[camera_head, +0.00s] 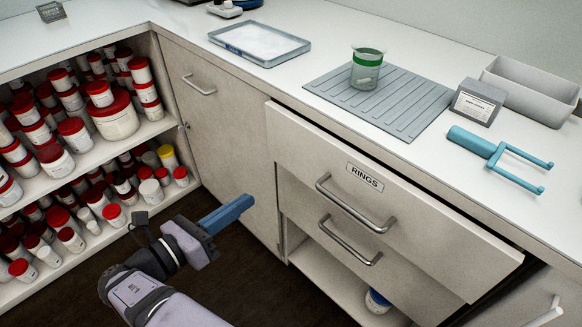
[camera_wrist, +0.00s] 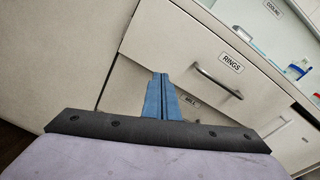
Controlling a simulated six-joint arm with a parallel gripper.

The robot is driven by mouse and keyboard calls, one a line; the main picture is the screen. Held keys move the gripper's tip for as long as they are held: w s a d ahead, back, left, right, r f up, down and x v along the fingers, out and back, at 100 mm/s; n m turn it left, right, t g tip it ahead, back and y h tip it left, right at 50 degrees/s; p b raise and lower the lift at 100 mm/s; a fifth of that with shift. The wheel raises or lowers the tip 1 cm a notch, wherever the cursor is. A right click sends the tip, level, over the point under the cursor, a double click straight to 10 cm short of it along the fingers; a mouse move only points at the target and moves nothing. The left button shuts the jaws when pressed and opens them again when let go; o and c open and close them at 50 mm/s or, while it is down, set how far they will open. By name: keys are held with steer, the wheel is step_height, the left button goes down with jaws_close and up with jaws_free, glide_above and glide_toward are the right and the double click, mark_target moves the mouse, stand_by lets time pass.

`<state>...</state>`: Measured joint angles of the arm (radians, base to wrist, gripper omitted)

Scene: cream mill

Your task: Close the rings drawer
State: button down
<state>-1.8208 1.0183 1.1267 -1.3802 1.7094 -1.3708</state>
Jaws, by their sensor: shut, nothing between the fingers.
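The rings drawer (camera_head: 345,160) has a pale front with a bar handle and a RINGS label. In the head view its front stands a little out from the cabinet, with a dark gap at its right end. It also shows in the wrist view (camera_wrist: 185,45), ahead of the fingers. My gripper (camera_head: 247,202) is shut and empty, its blue fingers left of the drawer and apart from its handle (camera_head: 355,207). In the wrist view my gripper (camera_wrist: 160,78) overlaps the drawer's lower left part; whether it touches cannot be told.
A second drawer handle (camera_head: 350,242) sits below. A cabinet door (camera_head: 215,120) is to the left, beside shelves (camera_head: 150,128) full of red-lidded jars. The counter above holds a tray (camera_head: 260,42), a beaker (camera_head: 367,68) on a grey mat (camera_head: 385,108), and a blue tool (camera_head: 500,155).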

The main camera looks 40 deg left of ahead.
mark_target(303, 157)
steer(key=shift+w+d+r+m+t+h, duration=0.15)
steer(key=shift+r+m, duration=0.2)
steer(key=shift+m, duration=0.45)
steer(key=shift+s+d+r+m+t+h, duration=0.1)
steer(key=shift+r+m+t, duration=0.15)
steer(key=shift+m, duration=0.55)
steer(key=shift+w+d+r+m+t+h, duration=0.15)
steer(key=shift+r+m, duration=0.25)
steer(key=shift+m, duration=0.4)
steer(key=w+b, duration=0.1)
steer(key=w, duration=1.2)
steer(key=shift+w+b, duration=0.3)
steer(key=shift+w, duration=0.1)
steer(key=shift+w+r+p, duration=0.1)
steer(key=shift+w+p, duration=0.65)
steer(key=shift+w, duration=1)
